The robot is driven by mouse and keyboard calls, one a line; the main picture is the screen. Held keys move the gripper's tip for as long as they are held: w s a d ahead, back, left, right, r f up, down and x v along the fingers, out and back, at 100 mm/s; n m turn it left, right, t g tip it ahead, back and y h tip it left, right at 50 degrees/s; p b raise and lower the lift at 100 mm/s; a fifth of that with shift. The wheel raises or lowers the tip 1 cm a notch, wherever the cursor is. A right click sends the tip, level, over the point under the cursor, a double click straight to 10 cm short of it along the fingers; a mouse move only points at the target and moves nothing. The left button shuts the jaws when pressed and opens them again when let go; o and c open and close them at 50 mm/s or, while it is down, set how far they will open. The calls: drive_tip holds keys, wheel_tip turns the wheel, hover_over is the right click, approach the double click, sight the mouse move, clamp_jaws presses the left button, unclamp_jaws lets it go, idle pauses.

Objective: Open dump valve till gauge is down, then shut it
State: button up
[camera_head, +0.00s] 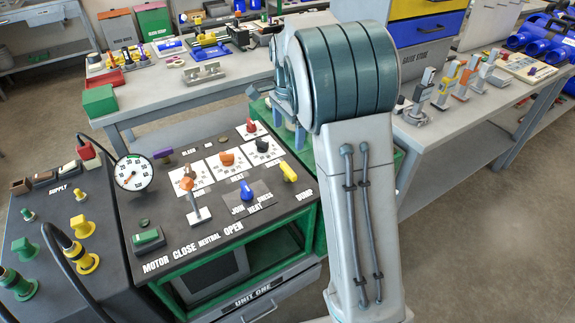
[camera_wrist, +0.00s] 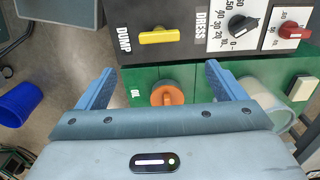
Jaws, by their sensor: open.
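The dump valve is a small yellow lever (camera_head: 289,173) near the right edge of the dark console top, by the DUMP label. In the wrist view the yellow lever (camera_wrist: 159,37) lies crosswise, beyond my fingertips and roughly centred between them. My gripper (camera_wrist: 160,73) is open and empty, apart from the lever. The round white gauge (camera_head: 132,173) stands at the console's left side. Its red needle points to the lower left; the reading is too small to tell.
An orange knob (camera_wrist: 167,94) on a green face shows between my fingers. A black DRESS dial (camera_wrist: 242,26) and a red knob (camera_wrist: 290,31) sit right of the lever. A blue knob (camera_head: 246,190) and an orange-topped lever (camera_head: 187,184) stand nearby on the console.

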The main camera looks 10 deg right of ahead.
sight(288, 169)
wheel_tip(288, 169, down, 13)
drive_tip(key=shift+f, duration=0.2)
idle(0.3)
drive_tip(key=c, duration=1)
